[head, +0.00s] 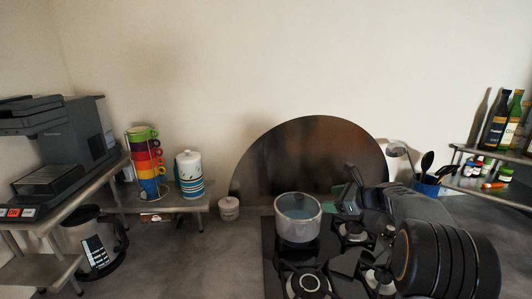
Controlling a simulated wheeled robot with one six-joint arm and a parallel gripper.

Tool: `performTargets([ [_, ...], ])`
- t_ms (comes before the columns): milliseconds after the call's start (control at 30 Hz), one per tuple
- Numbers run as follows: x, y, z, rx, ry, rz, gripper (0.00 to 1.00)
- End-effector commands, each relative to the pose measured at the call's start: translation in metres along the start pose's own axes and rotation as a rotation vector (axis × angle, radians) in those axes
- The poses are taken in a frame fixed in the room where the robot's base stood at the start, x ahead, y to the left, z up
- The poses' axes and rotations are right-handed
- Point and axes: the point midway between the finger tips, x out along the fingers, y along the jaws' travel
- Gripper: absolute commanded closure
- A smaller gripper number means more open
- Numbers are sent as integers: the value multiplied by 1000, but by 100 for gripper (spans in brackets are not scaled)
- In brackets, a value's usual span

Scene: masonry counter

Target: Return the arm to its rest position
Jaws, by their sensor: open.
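My gripper (348,190) shows in the head view right of the middle, with dark fingers apart and nothing seen between them. It is over the back of the black gas hob (327,249), just right of a metal pot (298,230). The pot stands on a left burner, without a lid, with something bluish inside. From the picture I cannot tell how high my gripper is above the hob. My arm comes in from the lower right and hides part of the hob.
A round dark panel (300,150) leans on the wall behind the hob. A blue utensil holder (427,186) and a shelf with bottles (495,122) stand right. Left are stacked cups (145,160), a canister (189,175), a small jar (229,208), a coffee machine (65,145) and a kettle (90,243). The counter's left middle is clear.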

Motion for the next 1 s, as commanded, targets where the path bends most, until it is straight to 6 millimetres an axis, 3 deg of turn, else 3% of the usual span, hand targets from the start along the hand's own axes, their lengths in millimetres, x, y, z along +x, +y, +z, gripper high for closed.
performTargets([
  [100, 1, 32, -44, -242, 154, 99, 27],
  [200, -9, 76, -62, -544, 284, 242, 27],
  [400, -48, 173, -73, -1218, 451, 617, 27],
  [600, -92, 246, -76, -1764, 524, 933, 27],
  [800, -113, 282, -68, -2004, 575, 1010, 27],
  [1000, -117, 293, -48, -2099, 580, 949, 27],
])
